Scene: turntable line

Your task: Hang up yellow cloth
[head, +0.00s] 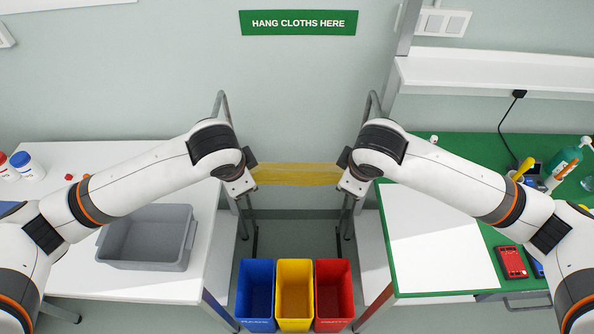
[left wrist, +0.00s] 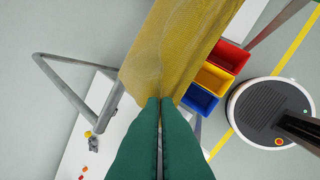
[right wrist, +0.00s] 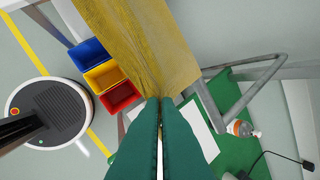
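The yellow cloth (head: 297,174) is stretched level between my two grippers, above the gap between the tables. My left gripper (head: 250,176) is shut on its left end, and my right gripper (head: 346,178) is shut on its right end. In the left wrist view the cloth (left wrist: 180,50) runs away from the green fingertips (left wrist: 160,100). The right wrist view shows the cloth (right wrist: 140,45) pinched likewise. A green sign (head: 298,22) reading "HANG CLOTHS HERE" is on the wall. Grey metal bars stand left (head: 221,103) and right (head: 372,103) behind my arms, their lower parts partly hidden.
Blue (head: 256,292), yellow (head: 294,294) and red (head: 333,292) bins stand below the cloth. A grey crate (head: 147,263) is on the white left table. The green right table (head: 445,288) holds a white sheet, a red device (head: 511,262) and bottles. Tables border the gap.

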